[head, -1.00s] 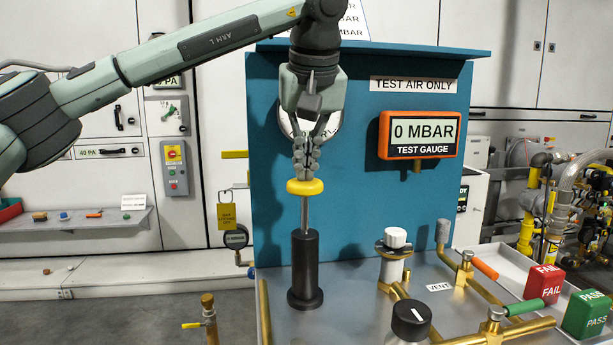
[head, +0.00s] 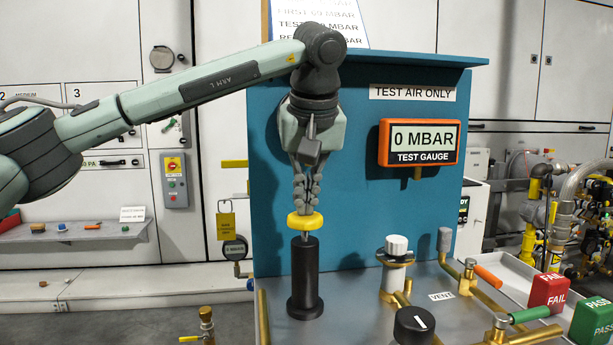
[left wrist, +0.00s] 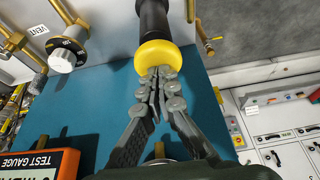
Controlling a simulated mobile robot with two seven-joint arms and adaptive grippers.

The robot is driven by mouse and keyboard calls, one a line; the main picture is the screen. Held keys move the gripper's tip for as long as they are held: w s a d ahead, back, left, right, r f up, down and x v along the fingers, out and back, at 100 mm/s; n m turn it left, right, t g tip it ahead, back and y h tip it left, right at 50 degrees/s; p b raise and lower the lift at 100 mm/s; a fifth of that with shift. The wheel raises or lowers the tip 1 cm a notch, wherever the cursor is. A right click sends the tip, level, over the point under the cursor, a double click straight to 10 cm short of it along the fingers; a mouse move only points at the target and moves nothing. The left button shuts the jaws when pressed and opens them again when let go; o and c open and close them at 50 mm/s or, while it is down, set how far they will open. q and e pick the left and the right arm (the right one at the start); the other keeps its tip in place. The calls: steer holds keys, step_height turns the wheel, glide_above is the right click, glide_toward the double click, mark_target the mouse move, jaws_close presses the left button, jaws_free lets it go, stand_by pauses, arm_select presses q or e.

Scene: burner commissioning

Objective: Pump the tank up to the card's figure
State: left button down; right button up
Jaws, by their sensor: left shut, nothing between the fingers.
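The hand pump has a black upright barrel (head: 305,280) and a yellow knob (head: 305,221) on top, with only a short bit of rod showing between them. My left gripper (head: 306,205) points down at the knob with its fingers shut and nothing between them. The fingertips touch or nearly touch the yellow knob, which also shows in the left wrist view (left wrist: 158,55). The test gauge (head: 419,143) reads 0 MBAR. The card (head: 318,24) stands behind the panel top, partly hidden by my arm; "FIRST", "TEST" and "MBAR" show, but its figures are unclear. My right gripper is not in view.
A white-topped valve (head: 396,258), a black dial (head: 413,325), a VENT label (head: 441,296) and brass pipes stand right of the pump. An orange-handled valve (head: 487,277) and a green-handled valve (head: 529,314) lie further right, near red FAIL (head: 549,291) and green PASS (head: 592,319) blocks.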

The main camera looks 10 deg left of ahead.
arm_select(q)
step_height(320, 180, up, 5)
steer(key=p, duration=0.4)
steer(key=shift+f, duration=0.2)
step_height(320, 180, up, 3)
steer(key=shift+f+p, duration=0.1)
steer(key=shift+p, duration=0.6)
steer(key=shift+f, duration=0.1)
steer(key=shift+f+b, duration=2.1)
steer(key=shift+f, duration=2.05)
step_height(320, 180, up, 3)
steer(key=p, duration=0.2)
steer(key=shift+p, duration=0.35)
steer(key=shift+r+p, duration=0.95)
steer(key=shift+r, duration=1.8)
